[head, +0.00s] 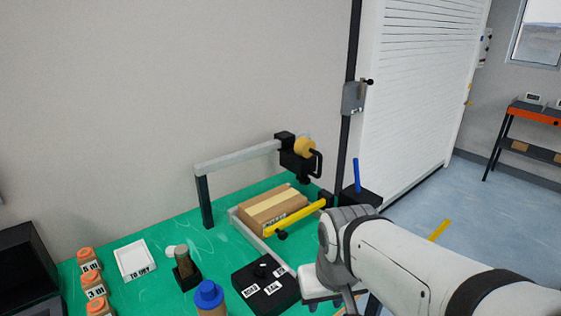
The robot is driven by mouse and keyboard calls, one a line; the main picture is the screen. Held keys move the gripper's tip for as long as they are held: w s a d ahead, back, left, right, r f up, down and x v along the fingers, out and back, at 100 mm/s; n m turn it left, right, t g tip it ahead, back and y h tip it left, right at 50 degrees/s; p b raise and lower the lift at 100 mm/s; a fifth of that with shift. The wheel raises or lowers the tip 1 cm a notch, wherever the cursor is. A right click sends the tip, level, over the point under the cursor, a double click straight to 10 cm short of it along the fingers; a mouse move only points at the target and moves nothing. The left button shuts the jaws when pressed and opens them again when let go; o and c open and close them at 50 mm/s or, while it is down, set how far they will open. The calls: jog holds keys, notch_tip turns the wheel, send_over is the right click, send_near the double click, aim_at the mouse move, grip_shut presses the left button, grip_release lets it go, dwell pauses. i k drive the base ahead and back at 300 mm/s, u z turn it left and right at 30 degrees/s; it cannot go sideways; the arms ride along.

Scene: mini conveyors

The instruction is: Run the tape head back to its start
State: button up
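The tape head (297,157) is a black block with a yellow roll and a black loop handle. It sits at the right end of a grey overhead rail (237,158) held by a dark post on the left. Below the rail, a cardboard box (262,217) with a pale strip along its top lies in a frame with a yellow bar (298,216) at its front. My gripper (325,297) is low at the right of the green table, in front of the box and apart from the tape head. Its fingers are mostly hidden by my wrist.
A black block with a blue stick (357,175) stands right of the tape head. Space above the rail is clear.

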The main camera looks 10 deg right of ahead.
aim_at(299, 157)
jog(key=u, duration=2.2)
jog(key=k, duration=1.25)
jog(key=z, duration=1.8)
jog(key=i, duration=1)
